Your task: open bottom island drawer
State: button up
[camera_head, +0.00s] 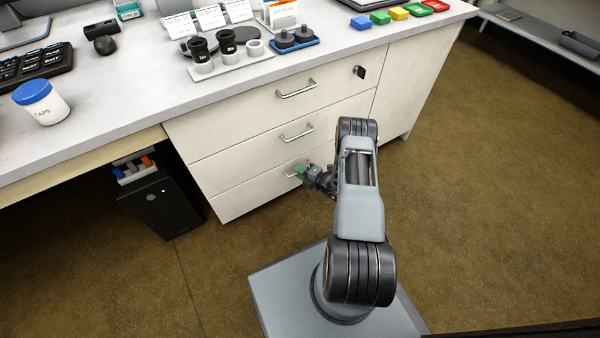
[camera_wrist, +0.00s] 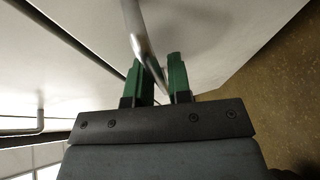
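The white island cabinet has three stacked drawers; the bottom drawer (camera_head: 247,193) is at the lowest level and looks flush with the others. Its metal bar handle (camera_head: 290,175) is partly hidden by my gripper (camera_head: 300,171). In the wrist view, the handle (camera_wrist: 137,28) runs down from the top and passes between the green fingers of my gripper (camera_wrist: 163,66). The drawer front (camera_wrist: 215,30) fills much of that view.
The middle drawer handle (camera_head: 297,133) and top drawer handle (camera_head: 296,89) are above. A black computer tower (camera_head: 160,205) stands under the desk to the left. The brown floor (camera_head: 480,200) right of my base is clear. The countertop (camera_head: 330,45) holds small items.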

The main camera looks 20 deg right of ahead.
jog(key=shift+c, duration=0.4)
grip_shut()
